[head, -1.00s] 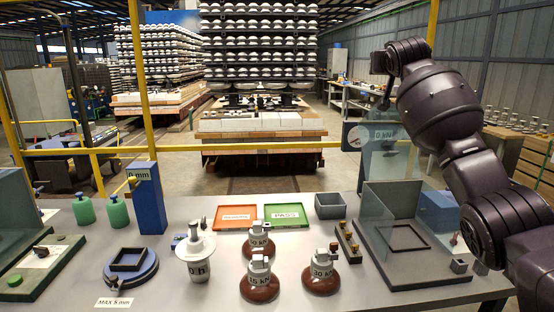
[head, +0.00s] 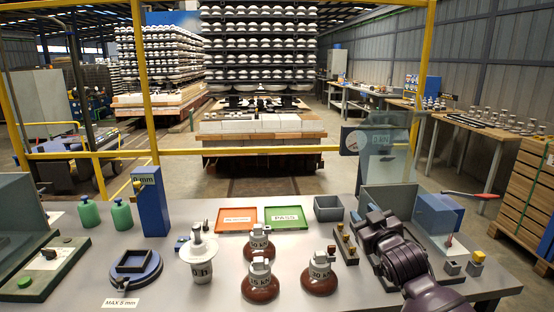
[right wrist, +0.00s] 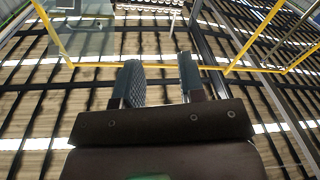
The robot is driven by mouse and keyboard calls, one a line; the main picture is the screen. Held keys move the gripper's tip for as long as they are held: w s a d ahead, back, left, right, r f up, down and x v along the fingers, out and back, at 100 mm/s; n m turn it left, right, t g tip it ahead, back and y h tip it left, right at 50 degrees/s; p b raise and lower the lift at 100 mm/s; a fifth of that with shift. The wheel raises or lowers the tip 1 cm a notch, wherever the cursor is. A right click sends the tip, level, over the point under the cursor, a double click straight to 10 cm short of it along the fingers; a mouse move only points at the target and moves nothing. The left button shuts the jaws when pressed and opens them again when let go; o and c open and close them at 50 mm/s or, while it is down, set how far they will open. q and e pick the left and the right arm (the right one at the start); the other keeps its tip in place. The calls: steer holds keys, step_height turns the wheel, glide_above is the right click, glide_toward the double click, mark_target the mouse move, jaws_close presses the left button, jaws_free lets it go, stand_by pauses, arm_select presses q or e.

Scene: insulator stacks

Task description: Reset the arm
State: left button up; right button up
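My right arm (head: 400,260) is folded low over the right side of the table, in front of the glass-sided test rig (head: 385,198), and hides much of its base. In the right wrist view, my right gripper (right wrist: 161,82) has its two fingers apart with nothing between them. Its fingers point up toward the roof beams. In the head view its fingertips cannot be made out clearly. My left gripper is not in view.
Brown insulators (head: 261,283) and a white one (head: 199,255) stand upright on the table (head: 170,285). Behind them lie an orange tray (head: 238,219) and a green PASS tray (head: 286,218). A grey bin (head: 328,209) and a small block rack (head: 345,243) stand left of my arm.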

steer(key=s+d+f+m+g+h, duration=0.1)
steer(key=s+d+f+g, duration=0.1)
steer(key=s+f, duration=0.7)
steer(key=s+d+f+m+g+h+p, duration=0.1)
steer(key=s+d+f+m+g, duration=0.1)
steer(key=s+f, duration=0.8)
steer(key=s+d+f+m+g+h+p, duration=0.1)
steer(key=s+f, duration=0.9)
steer(key=s, duration=1.3)
steer(key=shift+s+d+m+g, duration=0.35)
steer(key=shift+d+g, duration=0.25)
steer(key=shift+g, duration=0.5)
